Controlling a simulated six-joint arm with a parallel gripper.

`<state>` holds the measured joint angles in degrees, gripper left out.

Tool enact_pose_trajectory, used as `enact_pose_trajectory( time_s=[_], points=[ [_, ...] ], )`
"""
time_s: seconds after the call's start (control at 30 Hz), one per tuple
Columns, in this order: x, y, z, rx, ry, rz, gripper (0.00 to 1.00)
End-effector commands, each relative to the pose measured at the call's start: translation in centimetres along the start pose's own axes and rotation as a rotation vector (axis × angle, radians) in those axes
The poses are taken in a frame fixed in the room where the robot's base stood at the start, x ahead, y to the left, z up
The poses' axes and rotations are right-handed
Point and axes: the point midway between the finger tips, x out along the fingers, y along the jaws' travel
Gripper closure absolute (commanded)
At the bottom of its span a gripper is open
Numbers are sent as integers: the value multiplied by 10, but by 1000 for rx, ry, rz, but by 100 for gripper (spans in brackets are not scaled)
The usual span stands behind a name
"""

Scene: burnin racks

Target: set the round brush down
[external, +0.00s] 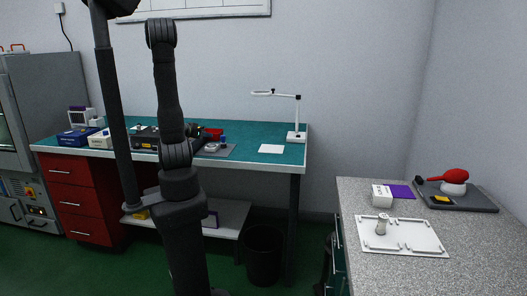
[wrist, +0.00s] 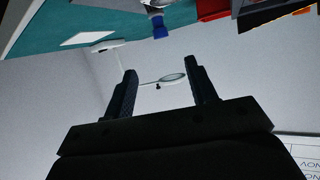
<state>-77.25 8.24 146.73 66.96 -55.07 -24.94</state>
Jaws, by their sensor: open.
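My gripper (wrist: 162,82) is open and empty in the wrist view, with only the far wall and lamp seen between its fingers. In the external view I cannot make out its fingertips. I cannot identify the round brush for certain. A small pale upright cylinder (external: 382,223) stands on the white slotted tray (external: 425,249) on the right counter. A blue-tipped piece with a grey part (wrist: 160,26) is near the bench edge in the wrist view. It shows as a small blue spot (external: 223,138) by the grey mat (external: 216,152).
The green bench (external: 245,137) carries a lamp (external: 297,134), a white sheet (external: 271,149) and a red bin (external: 213,131). The speckled counter (external: 475,260) holds a white box (external: 382,196) and a dark tray (external: 477,202) with a red-topped item (external: 455,177). The counter's front right is clear.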

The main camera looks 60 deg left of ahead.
Motion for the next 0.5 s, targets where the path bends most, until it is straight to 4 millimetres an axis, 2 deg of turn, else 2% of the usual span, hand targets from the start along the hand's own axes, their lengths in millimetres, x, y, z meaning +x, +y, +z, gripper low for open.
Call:
enact_pose_trajectory(
  time_s=[0.17, 0.5],
  points=[
    [11, 0, 0, 1, 1, 4, 48],
    [52, 1, 1, 0, -3, 5, 48]
  ],
)
